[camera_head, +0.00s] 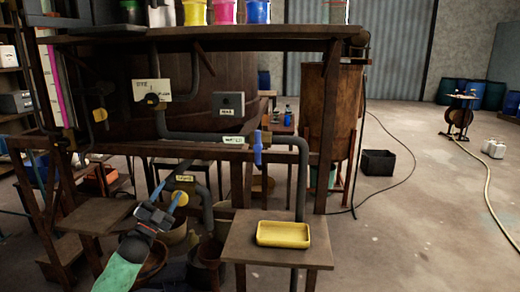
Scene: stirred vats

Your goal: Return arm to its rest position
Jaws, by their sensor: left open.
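My left arm comes in from the bottom left with a green section. Its left gripper (168,196) is open, with nothing seen between its fingers. It points up and to the right, in front of the lower pipework of the wooden vat (225,85). A round yellow knob (181,198) shows right by the fingertips; I cannot tell whether they touch it. A small yellow-brown label (185,178) is just above. My right gripper is not in view.
A yellow tray (283,234) sits on a small wooden stand (245,250) right of the gripper. A blue valve handle (257,148) hangs on the pipe above. Another wooden stand (85,215) is at left. Buckets crowd below the pipes. Open floor lies at right, crossed by hoses.

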